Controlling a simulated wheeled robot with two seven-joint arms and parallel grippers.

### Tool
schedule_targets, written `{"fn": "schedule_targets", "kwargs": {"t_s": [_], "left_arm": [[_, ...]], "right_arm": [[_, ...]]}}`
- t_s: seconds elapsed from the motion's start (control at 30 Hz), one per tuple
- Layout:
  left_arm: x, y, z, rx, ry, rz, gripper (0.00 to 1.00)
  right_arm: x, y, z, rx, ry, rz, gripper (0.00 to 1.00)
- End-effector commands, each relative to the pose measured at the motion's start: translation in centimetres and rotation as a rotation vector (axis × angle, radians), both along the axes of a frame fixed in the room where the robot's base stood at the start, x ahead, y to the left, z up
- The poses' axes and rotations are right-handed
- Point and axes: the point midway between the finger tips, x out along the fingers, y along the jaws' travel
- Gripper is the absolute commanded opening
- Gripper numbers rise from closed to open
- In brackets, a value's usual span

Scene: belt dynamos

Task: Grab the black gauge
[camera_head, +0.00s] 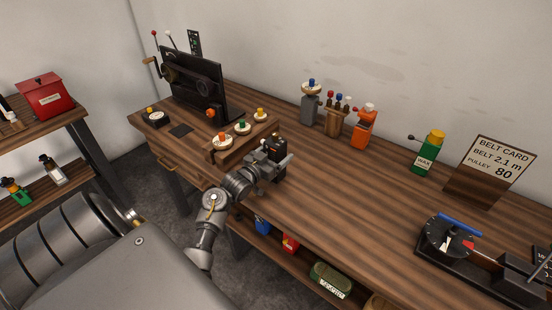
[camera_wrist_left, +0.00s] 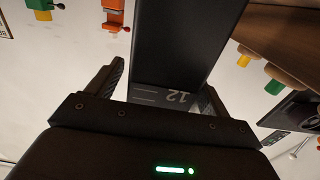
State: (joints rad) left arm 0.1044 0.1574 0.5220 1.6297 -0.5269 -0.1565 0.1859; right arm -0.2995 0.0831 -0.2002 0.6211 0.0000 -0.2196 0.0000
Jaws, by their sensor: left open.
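A black block (camera_wrist_left: 185,45) with white marks and the number 12 at one end, which I take for the black gauge, sits between the fingers of my left gripper (camera_wrist_left: 162,80). Those fingers are open on either side of it; I cannot tell whether they touch it. In the head view my left gripper (camera_head: 272,162) is at the desk's front edge, and the dark block (camera_head: 279,143) shows just behind it, partly hidden. A small black box with a pale dial (camera_head: 153,115) stands at the desk's left end, away from the gripper. My right gripper is not in view.
A wooden holder (camera_head: 218,154) with several coloured knobs is just left of my gripper. A black panel machine (camera_head: 195,82) stands behind it. Coloured tools, a belt card (camera_head: 491,168) and a dial device (camera_head: 452,235) stand to the right. The middle desk top (camera_head: 350,185) is clear.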

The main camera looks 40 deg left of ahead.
Motion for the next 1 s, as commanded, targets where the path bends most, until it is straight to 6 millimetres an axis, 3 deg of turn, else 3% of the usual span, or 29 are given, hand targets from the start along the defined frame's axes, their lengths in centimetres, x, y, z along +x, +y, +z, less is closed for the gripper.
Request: {"fn": "schedule_targets", "kwargs": {"t_s": [0.2,0.7,1.0], "left_arm": [[0.04,-0.01,-0.06,0.000,0.000,0.000,0.80],[0.02,-0.01,-0.06,0.000,0.000,0.000,0.15],[0.05,0.03,0.24,0.001,-0.004,0.000,0.14]], "right_arm": [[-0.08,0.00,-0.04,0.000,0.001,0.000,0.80],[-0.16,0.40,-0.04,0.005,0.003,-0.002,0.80],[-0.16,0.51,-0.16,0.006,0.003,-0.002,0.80]]}}
